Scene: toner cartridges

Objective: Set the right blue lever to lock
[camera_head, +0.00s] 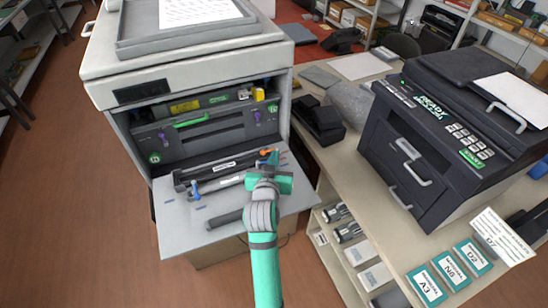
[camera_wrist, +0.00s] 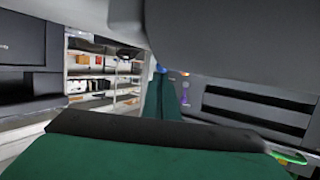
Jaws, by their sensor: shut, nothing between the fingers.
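The large printer (camera_head: 190,75) stands at the left with its front door (camera_head: 215,215) folded down. A blue lever (camera_head: 195,190) stands up at the left end of the dark cartridge unit (camera_head: 215,173) above the door. My gripper (camera_head: 273,158) is shut and empty at the right end of that unit, beside an orange tab (camera_head: 265,152). The right blue lever is mostly hidden by my gripper; a small blue spot (camera_wrist: 158,68) shows just beyond the fingertips (camera_wrist: 168,80) in the wrist view. I cannot tell whether they touch or how the lever is set.
Inside the printer are a green handle (camera_head: 190,122) and purple latches (camera_head: 258,116). A dark smaller printer (camera_head: 430,140) stands on the bench at the right. Labelled teal boxes (camera_head: 427,285) lie at the front right. Shelves (camera_wrist: 105,75) show behind in the wrist view.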

